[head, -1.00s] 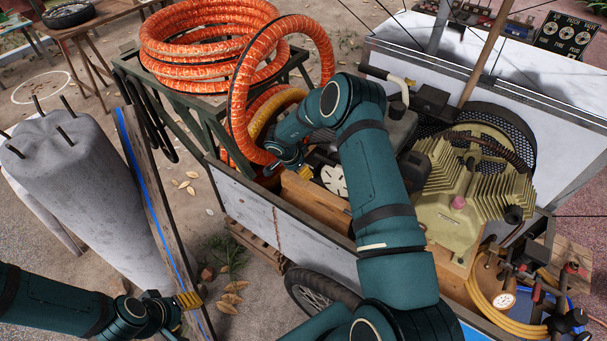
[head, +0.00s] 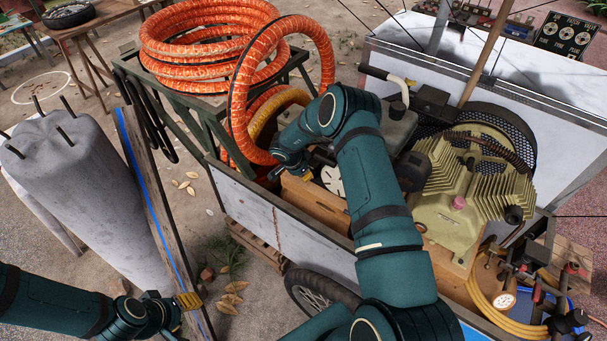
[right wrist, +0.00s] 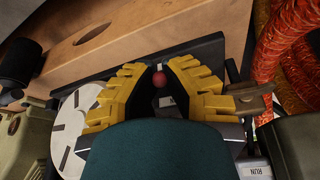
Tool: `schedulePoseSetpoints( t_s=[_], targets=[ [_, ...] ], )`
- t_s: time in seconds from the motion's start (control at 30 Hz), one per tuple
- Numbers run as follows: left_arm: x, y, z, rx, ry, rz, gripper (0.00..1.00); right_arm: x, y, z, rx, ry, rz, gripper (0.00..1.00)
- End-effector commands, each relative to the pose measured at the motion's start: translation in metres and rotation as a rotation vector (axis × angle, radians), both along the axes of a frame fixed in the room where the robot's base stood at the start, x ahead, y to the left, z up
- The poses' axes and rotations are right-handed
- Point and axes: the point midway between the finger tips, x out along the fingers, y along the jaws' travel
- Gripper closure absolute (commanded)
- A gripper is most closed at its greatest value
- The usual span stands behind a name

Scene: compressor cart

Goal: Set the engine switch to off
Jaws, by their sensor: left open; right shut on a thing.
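The engine switch seems to be the small red-tipped lever (right wrist: 160,79) in the right wrist view. It sits between the yellow fingertips of my right gripper (right wrist: 160,72), which is shut on it. Its base is hidden by the gripper. A white plate marked RUN (right wrist: 257,169) shows partly at the lower right of that view. In the head view my right gripper (head: 305,175) is low beside the engine's white slotted disc (head: 333,181), mostly hidden by its own arm.
A tan lever (right wrist: 250,97) sticks out close to the right finger. The finned compressor (head: 455,205) stands right of my right arm.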

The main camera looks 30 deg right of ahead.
Motion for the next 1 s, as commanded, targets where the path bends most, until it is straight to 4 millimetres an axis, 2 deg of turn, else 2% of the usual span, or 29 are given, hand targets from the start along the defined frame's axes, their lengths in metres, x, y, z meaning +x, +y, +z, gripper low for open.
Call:
schedulePoseSetpoints(
  t_s=[0.27, 0.47, 0.67, 1.0],
  targets=[
    [0.000, 0.000, -0.003, 0.000, 0.000, 0.000, 0.53, 0.000, 0.001, -0.002, -0.030, -0.011, 0.003, 1.00],
    [0.000, 0.000, -0.014, 0.001, 0.000, 0.000, 0.53, -0.001, 0.003, -0.007, -0.122, -0.048, 0.005, 1.00],
    [0.001, -0.001, -0.035, 0.005, 0.000, 0.001, 0.53, -0.001, 0.006, -0.016, -0.273, -0.111, 0.007, 1.00],
    [0.001, -0.003, -0.081, 0.013, 0.003, 0.003, 0.53, -0.001, 0.005, -0.029, -0.542, -0.223, 0.005, 1.00]
  ],
)
